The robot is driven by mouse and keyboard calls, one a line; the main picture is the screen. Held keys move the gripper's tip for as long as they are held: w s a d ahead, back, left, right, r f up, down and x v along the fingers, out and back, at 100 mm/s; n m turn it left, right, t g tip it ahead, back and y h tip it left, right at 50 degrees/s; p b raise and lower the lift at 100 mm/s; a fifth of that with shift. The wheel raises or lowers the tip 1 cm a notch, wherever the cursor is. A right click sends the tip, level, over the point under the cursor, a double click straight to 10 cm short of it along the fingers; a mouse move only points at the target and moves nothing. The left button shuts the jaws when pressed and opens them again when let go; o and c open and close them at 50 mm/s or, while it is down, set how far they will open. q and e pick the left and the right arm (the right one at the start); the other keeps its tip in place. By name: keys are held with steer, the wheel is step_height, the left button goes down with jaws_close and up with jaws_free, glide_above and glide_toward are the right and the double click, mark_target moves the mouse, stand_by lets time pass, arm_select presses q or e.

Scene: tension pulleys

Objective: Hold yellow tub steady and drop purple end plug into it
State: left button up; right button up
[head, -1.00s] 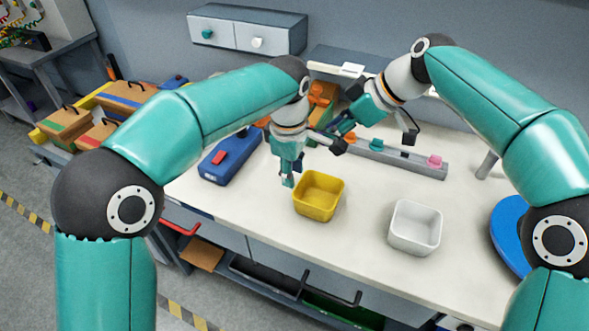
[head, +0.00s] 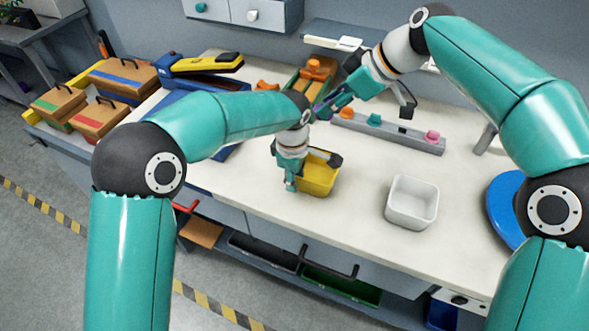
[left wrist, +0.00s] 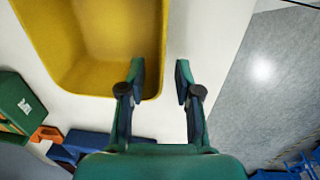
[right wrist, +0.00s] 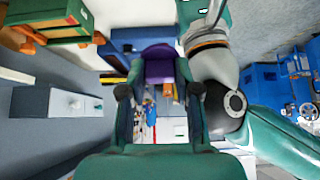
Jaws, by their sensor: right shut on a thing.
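The yellow tub (head: 322,178) stands on the white table in the head view, its left part hidden by my left arm. It also fills the upper left of the left wrist view (left wrist: 95,45). My left gripper (head: 291,184) points down at the tub's near-left side. In the left wrist view it is open (left wrist: 160,80), one finger over the tub's rim and the other outside over the table. My right gripper (right wrist: 160,95) is shut on the purple end plug (right wrist: 160,68), held in the air behind the tub. The plug is mostly hidden in the head view.
A white tub (head: 411,204) stands right of the yellow one. A grey rail (head: 400,137) with orange, teal and pink plugs lies behind. A blue disc (head: 503,212) is at the right. The table between the tubs is clear.

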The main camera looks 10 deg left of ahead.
arm_select(q)
jaws_close()
arm_select(e)
steer(key=shift+f, duration=0.1)
stand_by(0.3)
step_height(320, 180, down, 11)
steer(key=shift+f, duration=0.2)
stand_by(1.2)
steer(key=o, duration=0.9)
steer(key=shift+c, duration=0.2)
steer(key=v, duration=1.2)
